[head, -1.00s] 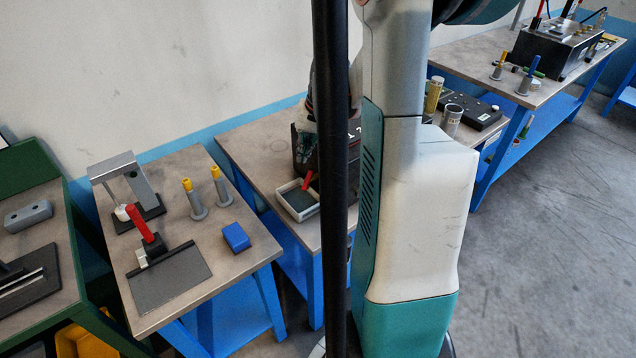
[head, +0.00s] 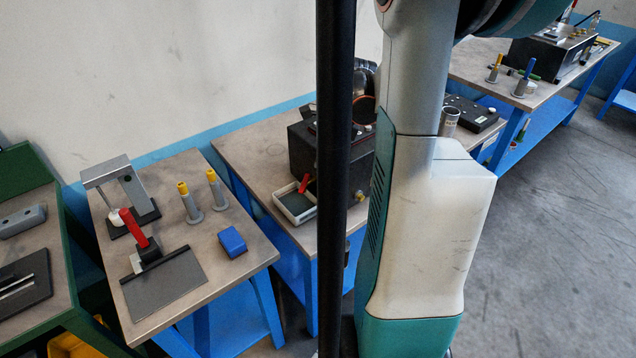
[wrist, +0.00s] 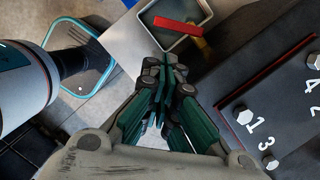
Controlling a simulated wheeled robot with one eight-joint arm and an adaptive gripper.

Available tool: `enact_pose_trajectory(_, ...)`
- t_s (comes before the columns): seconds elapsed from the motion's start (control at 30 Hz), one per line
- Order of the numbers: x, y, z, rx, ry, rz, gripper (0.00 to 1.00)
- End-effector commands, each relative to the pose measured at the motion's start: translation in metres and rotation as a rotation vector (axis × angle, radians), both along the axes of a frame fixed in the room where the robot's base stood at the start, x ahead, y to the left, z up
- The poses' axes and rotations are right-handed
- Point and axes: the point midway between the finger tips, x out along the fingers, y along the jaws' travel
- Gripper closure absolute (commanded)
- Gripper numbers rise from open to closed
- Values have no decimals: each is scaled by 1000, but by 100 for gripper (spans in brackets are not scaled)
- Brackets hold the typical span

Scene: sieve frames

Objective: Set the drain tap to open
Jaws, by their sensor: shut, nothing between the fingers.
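The drain tap has a red lever handle (wrist: 178,27) over a brass-coloured body (wrist: 196,42) in the wrist view. The handle also shows in the head view (head: 304,184), by the front of the dark box (head: 300,147). A pale-rimmed tray (head: 298,221) with a dark inside lies below the tap. My gripper (wrist: 166,68) is shut and empty. In the wrist view its fingertips appear just below the tap, apart from the handle. In the head view the fingers are hidden behind the black post and my arm.
The box top (wrist: 285,95) carries white numbers and bolt heads, right of my gripper. The left bench (head: 175,285) holds a red-handled tool, two yellow-topped posts and a blue block (head: 232,242). A control box (head: 470,112) sits right of my arm.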

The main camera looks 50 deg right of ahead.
Motion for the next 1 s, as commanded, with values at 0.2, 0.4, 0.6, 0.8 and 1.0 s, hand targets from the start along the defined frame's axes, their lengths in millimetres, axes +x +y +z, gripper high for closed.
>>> enact_pose_trajectory(0.2,5,2,-25,1,0,-4,100)
enact_pose_trajectory(0.4,14,6,-61,0,0,-2,100)
enact_pose_trajectory(0.6,20,9,-86,0,0,-2,100)
enact_pose_trajectory(0.8,22,10,-96,0,0,-2,100)
enact_pose_trajectory(1.0,22,10,-96,0,0,-2,100)
